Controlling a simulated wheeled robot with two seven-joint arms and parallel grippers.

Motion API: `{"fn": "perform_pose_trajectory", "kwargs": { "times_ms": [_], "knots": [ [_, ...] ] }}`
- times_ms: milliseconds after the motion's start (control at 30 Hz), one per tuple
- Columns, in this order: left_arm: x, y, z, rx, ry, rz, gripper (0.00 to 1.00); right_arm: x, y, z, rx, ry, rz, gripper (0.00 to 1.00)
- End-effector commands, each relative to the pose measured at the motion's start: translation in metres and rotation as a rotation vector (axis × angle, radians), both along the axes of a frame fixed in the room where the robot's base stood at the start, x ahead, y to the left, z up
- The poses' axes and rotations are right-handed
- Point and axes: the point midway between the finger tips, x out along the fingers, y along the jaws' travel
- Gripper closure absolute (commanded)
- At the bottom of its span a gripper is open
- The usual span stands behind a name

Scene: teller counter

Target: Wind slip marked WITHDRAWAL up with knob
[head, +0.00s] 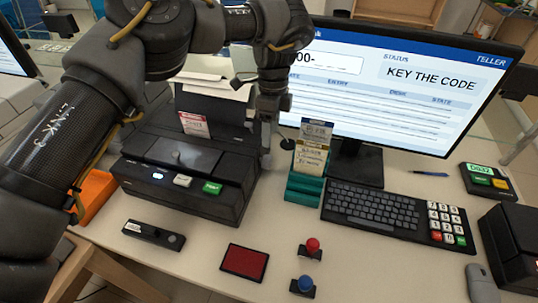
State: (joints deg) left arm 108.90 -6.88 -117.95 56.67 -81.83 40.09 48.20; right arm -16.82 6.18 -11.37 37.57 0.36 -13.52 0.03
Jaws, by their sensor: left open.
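A black slip printer (185,185) stands left of centre, with a lit display and a grey and a green button on its front. A slip with a red header (195,124) stands upright in it; its wording is too small to read. My left gripper (268,118) is open and points down at the printer's upper right side, with nothing visible between its fingers. A small dark round part (289,143) shows just right of it; I cannot tell whether it is the knob. Contact is unclear. My right gripper is not in view.
A green holder (303,190) with upright slips stands right of the printer. The monitor (400,85) reads KEY THE CODE, with a keyboard (372,206) before it. A red pad (244,262), red stamp (312,248) and blue stamp (304,285) lie in front.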

Motion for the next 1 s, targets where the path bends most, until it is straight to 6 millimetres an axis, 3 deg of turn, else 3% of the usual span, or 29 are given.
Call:
{"fn": "perform_pose_trajectory", "kwargs": {
  "times_ms": [200,333,567,800,1000],
  "knots": [
    [0.003,0.007,0.004,0.013,-0.007,0.034,0.42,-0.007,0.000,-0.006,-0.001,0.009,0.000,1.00],
    [0.001,0.008,-0.004,0.013,-0.003,0.032,0.42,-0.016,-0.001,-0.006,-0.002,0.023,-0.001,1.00],
    [-0.006,0.009,-0.042,0.013,-0.002,0.031,0.42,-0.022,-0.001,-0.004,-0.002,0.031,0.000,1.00],
    [-0.012,0.008,-0.082,0.012,-0.004,0.029,0.42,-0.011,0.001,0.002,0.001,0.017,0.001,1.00],
    [-0.015,0.009,-0.100,0.012,-0.005,0.029,0.42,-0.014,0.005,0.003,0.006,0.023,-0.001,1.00]
  ]
}}
